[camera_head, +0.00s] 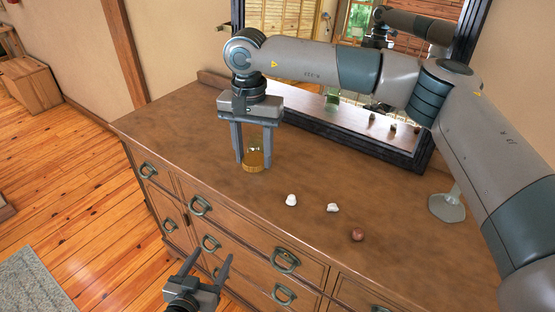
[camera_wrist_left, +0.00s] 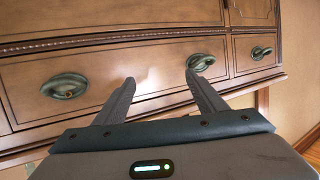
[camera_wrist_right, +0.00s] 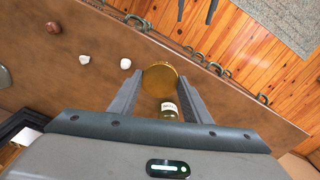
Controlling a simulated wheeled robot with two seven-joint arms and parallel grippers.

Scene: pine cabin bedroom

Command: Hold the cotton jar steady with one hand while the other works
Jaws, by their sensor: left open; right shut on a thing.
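A jar with a gold-coloured round part (camera_head: 253,168) stands on the dresser top. My right gripper (camera_head: 253,160) points down from above and is shut on it, one finger on each side. The gold disc (camera_wrist_right: 160,78) shows between the fingertips in the right wrist view. A small bottle shape with a pale label (camera_wrist_right: 168,111) shows close by it; whether it is separate is unclear. Two white tufts (camera_head: 291,200) (camera_head: 333,208) lie on the dresser to the right. My left gripper (camera_head: 214,258) is open and empty, low in front of the drawers.
A reddish-brown ball (camera_head: 357,235) lies right of the tufts. A grey footed stand (camera_head: 447,209) is partly hidden by my right arm. A dark-framed mirror (camera_head: 345,126) stands at the back. The dresser (camera_head: 190,130) has clear top left of the jar; drawer handles (camera_wrist_left: 64,86) stick out near my left gripper.

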